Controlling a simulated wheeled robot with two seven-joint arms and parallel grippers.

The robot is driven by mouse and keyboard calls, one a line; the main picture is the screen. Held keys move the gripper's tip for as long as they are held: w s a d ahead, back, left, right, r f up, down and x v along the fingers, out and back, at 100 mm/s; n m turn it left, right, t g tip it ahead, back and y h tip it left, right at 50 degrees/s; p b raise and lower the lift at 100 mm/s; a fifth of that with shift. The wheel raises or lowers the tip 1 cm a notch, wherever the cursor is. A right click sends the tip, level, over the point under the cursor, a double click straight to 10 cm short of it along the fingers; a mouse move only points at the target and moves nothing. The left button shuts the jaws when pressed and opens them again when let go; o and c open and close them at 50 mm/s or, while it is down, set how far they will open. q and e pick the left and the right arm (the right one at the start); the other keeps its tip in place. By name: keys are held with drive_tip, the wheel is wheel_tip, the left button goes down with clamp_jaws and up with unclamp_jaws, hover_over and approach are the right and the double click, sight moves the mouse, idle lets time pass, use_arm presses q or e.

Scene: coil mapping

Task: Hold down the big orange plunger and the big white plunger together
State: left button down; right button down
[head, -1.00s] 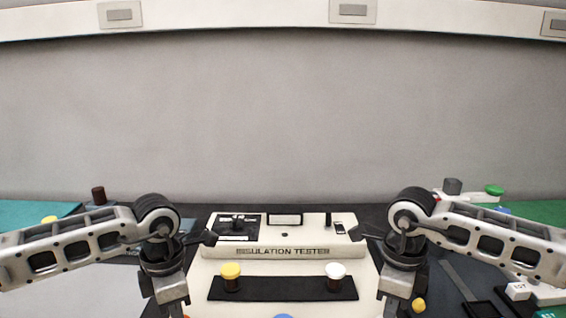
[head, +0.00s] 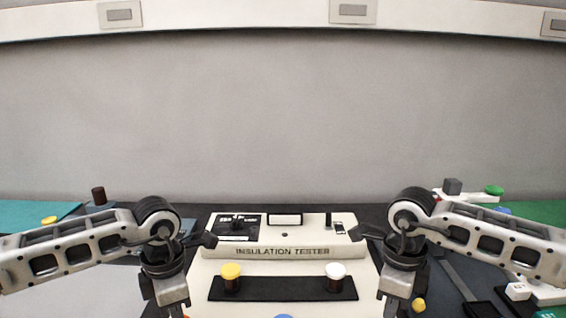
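A plunger with a yellow-orange cap (head: 231,271) stands upright on the left of a black strip on the white insulation tester. A plunger with a white cap (head: 335,271) stands upright on the strip's right. Both have dark brown stems showing under their caps. My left gripper (head: 173,300) points down left of the yellow-orange plunger, and my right gripper (head: 396,300) points down right of the white one. Both are apart from these plungers. The fingertips are cut off by the bottom edge, so their opening is hidden.
The insulation tester (head: 300,253) has a raised back panel with a dark meter and a switch. A blue rounded top (head: 284,316) shows at the bottom edge. A yellow knob (head: 419,305) sits right of my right gripper. A green-capped part (head: 494,190) lies far right.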

drive_tip(key=shift+f, duration=1.05)
idle(0.4)
drive_tip(key=shift+r, duration=0.3)
idle(0.7)
drive_tip(key=shift+f, duration=0.15)
idle(0.5)
use_arm(q)
drive_tip(key=shift+f, duration=0.7)
use_arm(e)
drive_tip(key=shift+f, duration=0.55)
idle(0.9)
use_arm(q)
drive_tip(key=shift+r, duration=0.15)
use_arm(e)
drive_tip(key=shift+r, duration=0.1)
use_arm(q)
drive_tip(key=shift+r, duration=0.7)
use_arm(e)
drive_tip(key=shift+r, duration=0.7)
use_arm(q)
drive_tip(key=shift+r, duration=0.1)
use_arm(e)
drive_tip(key=shift+r, duration=0.1)
